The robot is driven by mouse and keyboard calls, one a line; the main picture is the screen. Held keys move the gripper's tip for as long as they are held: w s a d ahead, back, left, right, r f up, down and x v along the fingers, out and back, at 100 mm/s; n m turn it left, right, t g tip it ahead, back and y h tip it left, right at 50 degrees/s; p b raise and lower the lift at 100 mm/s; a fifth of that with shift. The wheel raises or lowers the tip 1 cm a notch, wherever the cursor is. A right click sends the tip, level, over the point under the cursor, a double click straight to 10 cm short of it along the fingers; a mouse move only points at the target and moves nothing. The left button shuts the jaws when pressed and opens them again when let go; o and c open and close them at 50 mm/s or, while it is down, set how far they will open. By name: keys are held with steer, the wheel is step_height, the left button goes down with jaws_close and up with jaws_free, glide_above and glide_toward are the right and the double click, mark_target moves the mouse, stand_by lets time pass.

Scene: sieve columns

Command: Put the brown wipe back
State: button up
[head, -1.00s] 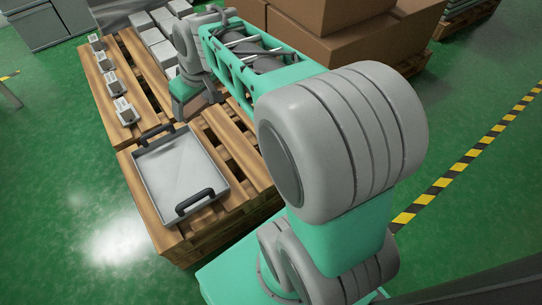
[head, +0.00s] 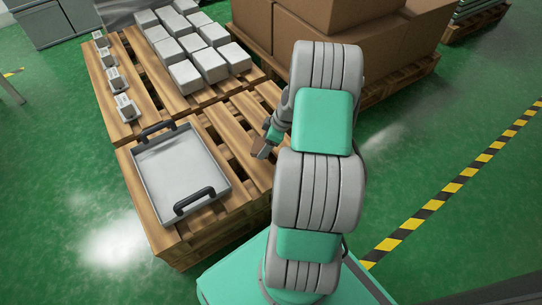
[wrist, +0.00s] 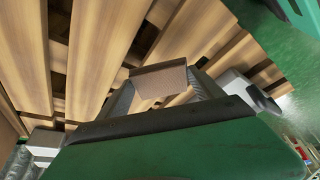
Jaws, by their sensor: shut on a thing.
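The brown wipe (wrist: 158,80) is a small, flat-faced brown piece between the fingertips of my gripper (wrist: 165,92) in the wrist view. My gripper is shut on it, with pallet slats behind. In the head view my gripper (head: 266,142) is above the right part of the near pallet, right of the grey tray, and a bit of the brown wipe (head: 258,149) shows at its tip. My upper arm hides part of the gripper.
A grey tray (head: 222,168) with two black handles lies on the near wooden pallet (head: 170,236). Several pale blocks (head: 185,76) and a row of small labelled items (head: 125,107) stand on the far pallet. Large cardboard boxes (head: 390,55) stand behind my arm.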

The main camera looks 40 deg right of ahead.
mark_target(271, 157)
steer(key=shift+s+d+f, duration=0.15)
steer(key=shift+d+f, duration=0.25)
steer(key=shift+f, duration=0.1)
steer(key=shift+s+d+f, duration=0.15)
steer(key=shift+d+f, duration=0.2)
steer(key=shift+f, duration=0.15)
steer(key=f+b, duration=0.1)
steer(key=f, duration=0.1)
steer(key=f+b, duration=0.1)
steer(key=b, duration=0.1)
steer(key=shift+s+d+f, duration=0.1)
steer(key=shift+d+f, duration=0.1)
steer(key=shift+f, duration=0.15)
steer(key=shift+r, duration=0.2)
steer(key=o, duration=0.7)
steer(key=shift+f, duration=0.2)
steer(key=o, duration=0.5)
steer(key=shift+r, duration=0.1)
